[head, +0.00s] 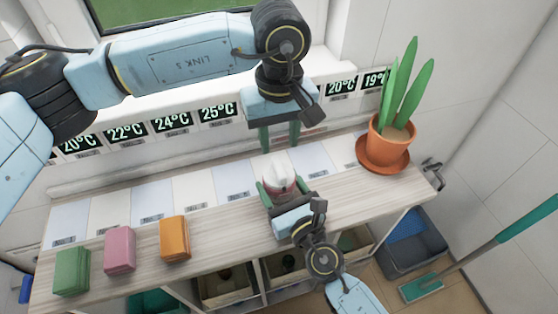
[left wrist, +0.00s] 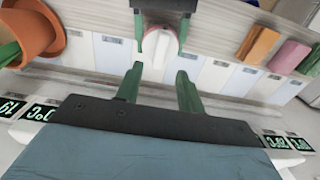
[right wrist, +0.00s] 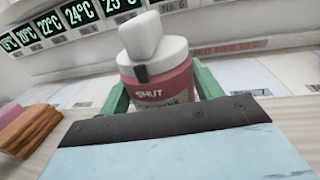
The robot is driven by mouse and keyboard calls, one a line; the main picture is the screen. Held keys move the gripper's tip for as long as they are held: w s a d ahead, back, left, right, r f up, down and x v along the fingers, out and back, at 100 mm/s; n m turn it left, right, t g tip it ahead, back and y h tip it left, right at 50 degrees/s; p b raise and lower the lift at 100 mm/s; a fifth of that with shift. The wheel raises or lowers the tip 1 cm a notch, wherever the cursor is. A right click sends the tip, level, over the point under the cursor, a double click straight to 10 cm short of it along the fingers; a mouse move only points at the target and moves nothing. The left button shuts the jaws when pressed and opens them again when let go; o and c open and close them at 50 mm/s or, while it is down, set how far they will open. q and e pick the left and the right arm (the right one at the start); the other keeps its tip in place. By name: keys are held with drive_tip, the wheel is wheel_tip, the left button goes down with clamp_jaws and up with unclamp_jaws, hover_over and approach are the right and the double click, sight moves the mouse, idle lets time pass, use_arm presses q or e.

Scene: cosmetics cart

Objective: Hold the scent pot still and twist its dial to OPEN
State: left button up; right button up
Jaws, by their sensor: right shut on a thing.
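The scent pot (head: 281,184) stands on the wooden counter, with a red body and a white top. In the right wrist view its red body (right wrist: 178,88) reads SHUT beneath a dark pointer mark on the white dial (right wrist: 158,56), which has a raised white grip. My right gripper (head: 283,190) is shut on the pot's body, one green finger on each side. My left gripper (head: 281,143) is open and empty, above and behind the pot, pointing down. In the left wrist view the pot (left wrist: 158,42) lies beyond its two spread fingers (left wrist: 159,82), apart from them.
Green (head: 72,271), pink (head: 120,249) and orange (head: 174,238) stacks sit at the counter's left. A potted plant (head: 389,140) on an orange saucer stands at the right. Temperature displays (head: 174,122) line the back ledge. The counter between the stacks and pot is clear.

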sight(279, 166)
use_arm(q)
wheel_tip(279, 166, down, 7)
drive_tip(key=shift+f, duration=0.2)
clamp_jaws()
idle(0.3)
